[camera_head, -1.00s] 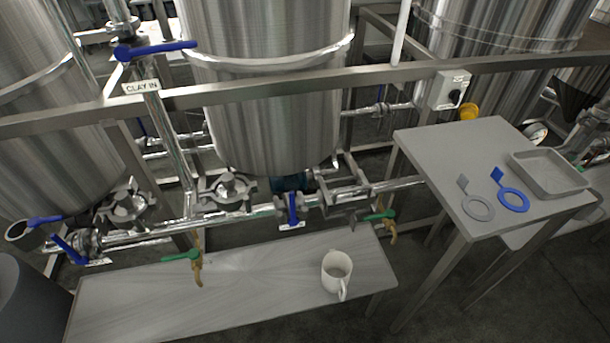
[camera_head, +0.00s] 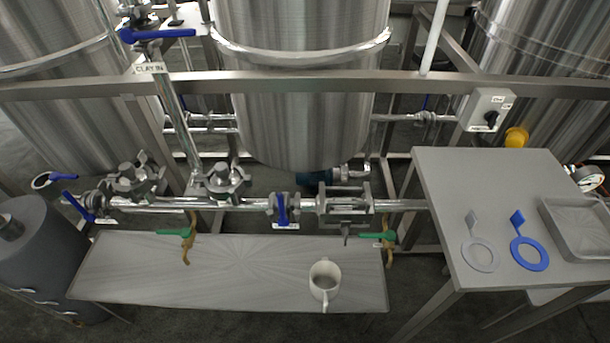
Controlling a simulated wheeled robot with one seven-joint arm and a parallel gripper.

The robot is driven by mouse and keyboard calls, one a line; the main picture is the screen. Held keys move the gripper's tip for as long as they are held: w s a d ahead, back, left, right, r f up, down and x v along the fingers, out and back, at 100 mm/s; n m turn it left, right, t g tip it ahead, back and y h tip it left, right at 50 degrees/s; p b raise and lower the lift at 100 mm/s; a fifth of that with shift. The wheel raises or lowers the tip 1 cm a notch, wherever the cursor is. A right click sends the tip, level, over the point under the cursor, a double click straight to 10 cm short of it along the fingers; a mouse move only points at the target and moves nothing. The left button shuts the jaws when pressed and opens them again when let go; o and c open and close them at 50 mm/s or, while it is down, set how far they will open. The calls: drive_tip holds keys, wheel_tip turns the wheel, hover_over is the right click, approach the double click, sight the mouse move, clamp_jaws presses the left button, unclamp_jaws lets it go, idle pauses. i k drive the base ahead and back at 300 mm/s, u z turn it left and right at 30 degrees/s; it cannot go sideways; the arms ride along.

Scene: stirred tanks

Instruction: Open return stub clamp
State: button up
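A horizontal steel pipe (camera_head: 240,206) runs below the middle tank. Two clamp-like fittings with knobs sit along it, one at the left (camera_head: 128,182) and one below the tank's left side (camera_head: 220,182). A blue-handled valve (camera_head: 90,206) is near the pipe's left end, and another blue-handled valve (camera_head: 282,208) is at its middle. A boxy steel fitting (camera_head: 345,205) is right of that. I cannot tell which fitting is the return stub clamp, as no readable label names it. My gripper is not in view.
A low bench (camera_head: 230,285) with a white mug (camera_head: 324,280) stands in front of the pipe. A grey table (camera_head: 490,180) at the right holds a grey ring, a blue ring and a tray. A grey cylinder (camera_head: 45,255) stands at the left. A frame rail (camera_head: 300,82) crosses above.

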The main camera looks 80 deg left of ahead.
sight(230, 193)
drive_tip(key=z, duration=0.8)
drive_tip(key=i, duration=0.25)
drive_tip(key=u, duration=2.8)
drive_tip(key=i, duration=0.2)
drive_tip(key=u, duration=0.1)
